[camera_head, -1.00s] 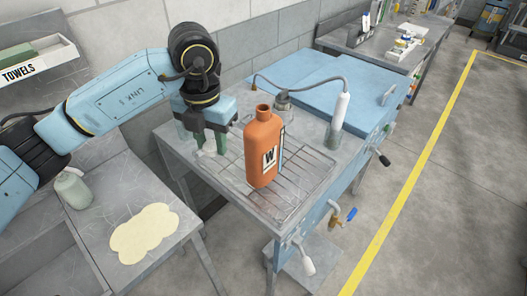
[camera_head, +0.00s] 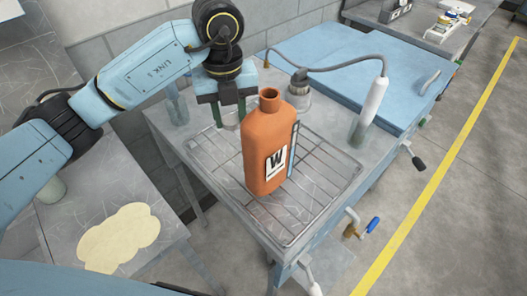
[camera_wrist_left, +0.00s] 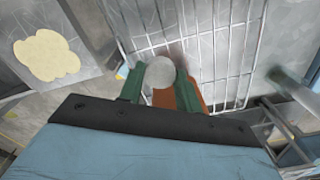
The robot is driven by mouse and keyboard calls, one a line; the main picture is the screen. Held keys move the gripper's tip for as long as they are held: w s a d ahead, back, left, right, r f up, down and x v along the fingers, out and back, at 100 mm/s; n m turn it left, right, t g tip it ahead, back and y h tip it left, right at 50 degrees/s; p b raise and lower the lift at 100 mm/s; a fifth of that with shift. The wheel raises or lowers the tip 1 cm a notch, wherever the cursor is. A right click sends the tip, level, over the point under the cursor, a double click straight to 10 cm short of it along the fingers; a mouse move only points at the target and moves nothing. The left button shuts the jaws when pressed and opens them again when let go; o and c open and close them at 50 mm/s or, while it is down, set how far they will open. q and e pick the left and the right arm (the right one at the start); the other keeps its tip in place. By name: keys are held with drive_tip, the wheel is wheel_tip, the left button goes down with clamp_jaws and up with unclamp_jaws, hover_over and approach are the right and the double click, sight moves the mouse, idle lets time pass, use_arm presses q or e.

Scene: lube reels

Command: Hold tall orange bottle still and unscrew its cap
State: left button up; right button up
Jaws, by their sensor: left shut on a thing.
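The tall orange bottle (camera_head: 268,150), with a white "W" label, stands upright on a wire rack. Its neck is bare and open at the top. My left gripper (camera_head: 229,118) is just behind and left of the bottle. In the left wrist view its green fingers (camera_wrist_left: 160,85) are shut on a round pale grey piece (camera_wrist_left: 160,70) that looks like the cap. Orange bottle surface shows close to the fingers there (camera_wrist_left: 190,92). Nothing is seen holding the bottle. My right gripper is out of view.
The wire rack (camera_head: 318,195) lies in the grey bench top. A bent hose with a white handle (camera_head: 374,100) stands behind the bottle. A blue lid (camera_head: 325,55) fills the back right. A cream patch (camera_head: 118,238) lies on the left table.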

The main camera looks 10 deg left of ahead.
use_arm(q)
hover_over(234, 154)
wheel_tip(234, 154, down, 5)
drive_tip(key=shift+s+r, duration=0.15)
drive_tip(key=shift+f, duration=2.35)
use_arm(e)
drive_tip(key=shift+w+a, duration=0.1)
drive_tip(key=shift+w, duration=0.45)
use_arm(q)
drive_tip(key=shift+f, duration=0.1)
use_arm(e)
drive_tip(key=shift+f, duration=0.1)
use_arm(q)
drive_tip(key=o, duration=1.1)
